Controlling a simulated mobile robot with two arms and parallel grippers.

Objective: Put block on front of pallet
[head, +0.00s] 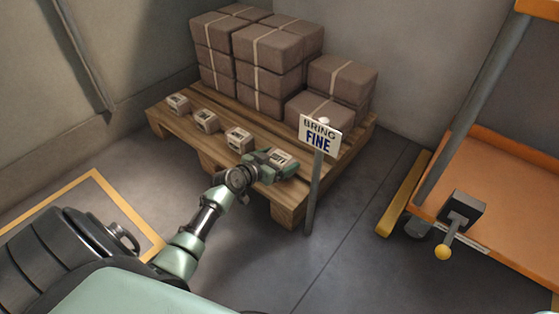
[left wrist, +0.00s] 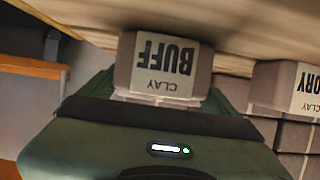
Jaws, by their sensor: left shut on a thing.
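My left gripper (head: 268,163) is at the near right corner of the wooden pallet (head: 216,158), shut on a small grey block (head: 281,157) with a white label. In the left wrist view the held block (left wrist: 164,66) sits between the fingers, and its upside-down label reads "CLAY BUFF". I cannot tell whether it touches the pallet boards (left wrist: 235,62). Several similar labelled blocks (head: 238,140) stand in a row along the pallet's front edge, left of the held one. A neighbouring block (left wrist: 290,88) ending in "ORY" shows in the left wrist view. My right gripper is out of view.
Large brown strapped packages (head: 267,62) are stacked on the pallet's back. An orange cart (head: 500,180) with a lever stands at right. The floor between is clear.

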